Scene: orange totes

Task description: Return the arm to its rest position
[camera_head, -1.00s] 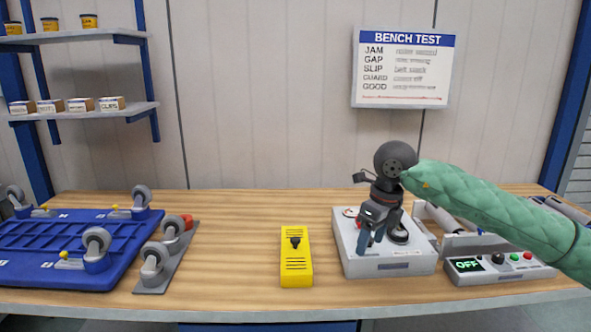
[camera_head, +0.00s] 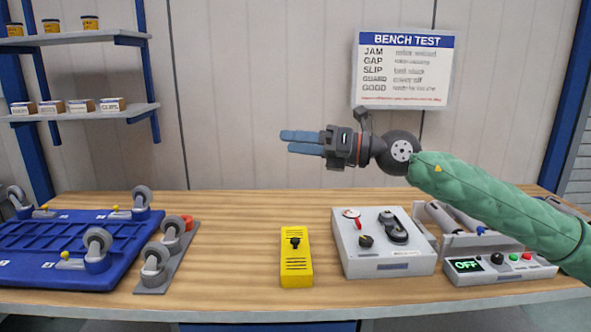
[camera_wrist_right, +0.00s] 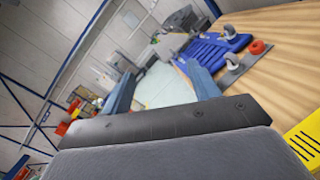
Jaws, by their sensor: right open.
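My right arm (camera_head: 490,200), in a green quilted sleeve, reaches in from the right in the head view. Its gripper (camera_head: 284,142) is raised above the bench and points left, with blue fingers. In the right wrist view the two blue fingers (camera_wrist_right: 162,82) stand apart with nothing between them. The gripper touches nothing. My left gripper is not in view.
On the wooden bench (camera_head: 240,215) stand a blue caster tray (camera_head: 55,240), a grey plate with casters (camera_head: 165,262), a yellow box (camera_head: 296,270), a grey-white device (camera_head: 385,255) and a control box reading OFF (camera_head: 500,270). Shelves (camera_head: 80,38) hang at left. The air around the gripper is clear.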

